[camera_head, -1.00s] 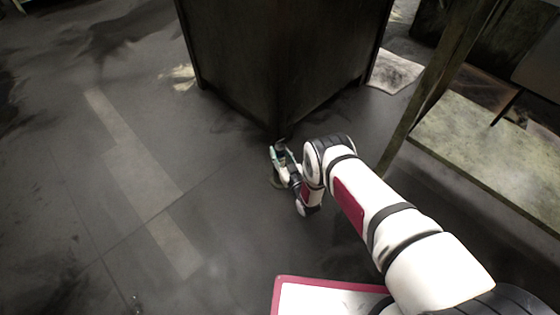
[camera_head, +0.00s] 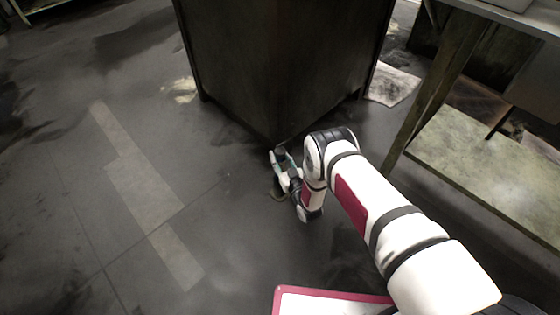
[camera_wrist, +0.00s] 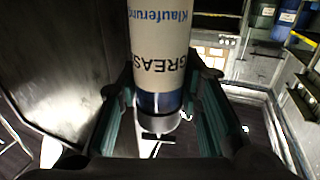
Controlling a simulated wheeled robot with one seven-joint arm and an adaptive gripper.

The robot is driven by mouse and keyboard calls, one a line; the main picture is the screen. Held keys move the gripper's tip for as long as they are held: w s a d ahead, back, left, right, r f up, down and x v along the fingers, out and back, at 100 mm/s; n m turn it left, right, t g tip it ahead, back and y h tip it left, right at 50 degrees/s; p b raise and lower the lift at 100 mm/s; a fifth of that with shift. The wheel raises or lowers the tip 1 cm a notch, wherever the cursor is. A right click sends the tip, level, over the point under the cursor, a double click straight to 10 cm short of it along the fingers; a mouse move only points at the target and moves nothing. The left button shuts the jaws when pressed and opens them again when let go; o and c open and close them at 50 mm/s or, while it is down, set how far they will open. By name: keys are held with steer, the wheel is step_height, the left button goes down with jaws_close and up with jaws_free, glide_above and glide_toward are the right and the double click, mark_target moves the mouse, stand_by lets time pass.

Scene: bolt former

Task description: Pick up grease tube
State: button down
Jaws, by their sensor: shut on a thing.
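The grease tube (camera_wrist: 160,45) is a cream cylinder with the word GREASE, a dark blue band and a grey end. In the wrist view it stands between the two teal-lined fingers of my gripper (camera_wrist: 160,115), which is shut on it. In the head view my gripper (camera_head: 282,168) is small, beside the lower corner of a dark cabinet. The tube is hard to make out in that view.
The dark cabinet (camera_head: 280,70) stands right behind my gripper. A table with a lower shelf (camera_head: 490,165) is at the right. Open grey floor (camera_head: 130,240) lies to the left. The wrist view shows drums (camera_wrist: 263,15) at the upper right.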

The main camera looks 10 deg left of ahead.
step_height(320, 180, up, 12)
steer(key=p, duration=0.4)
steer(key=shift+p, duration=0.35)
steer(key=c, duration=1.9)
jaws_free()
steer(key=shift+c, duration=0.2)
jaws_close()
